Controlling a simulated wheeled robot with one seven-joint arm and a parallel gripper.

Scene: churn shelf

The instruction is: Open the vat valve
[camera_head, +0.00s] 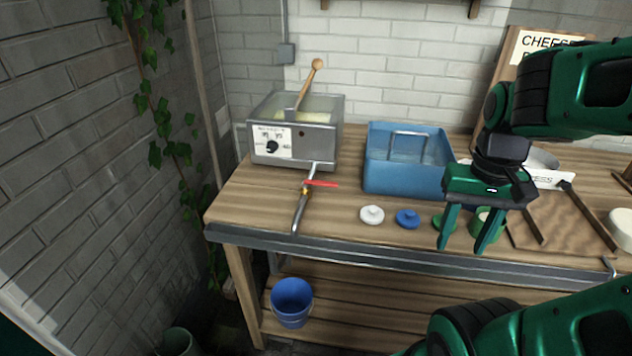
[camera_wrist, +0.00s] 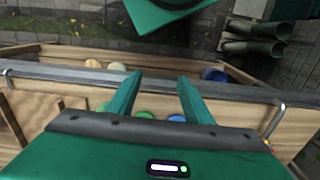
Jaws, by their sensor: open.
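The grey metal vat (camera_head: 320,150) stands at the back left of the workbench, with a dial on its front and a wooden paddle in it. Its valve has a red lever handle (camera_head: 321,183) on the outlet pipe (camera_head: 301,208). The lever sticks out to the right, across the pipe. My gripper (camera_head: 461,249) is open and empty, pointing down over the bench's front edge, well right of the valve. In the wrist view my gripper (camera_wrist: 159,78) shows both fingers spread. The pipe (camera_wrist: 277,118) appears at that view's right edge; the lever is not clear there.
A blue basin (camera_head: 405,178) stands right of the vat. A white lid (camera_head: 372,215), a blue lid (camera_head: 407,218) and green pieces lie near the front edge. A blue bucket (camera_head: 292,301) sits on the lower shelf. Bench space around the lever is mostly clear.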

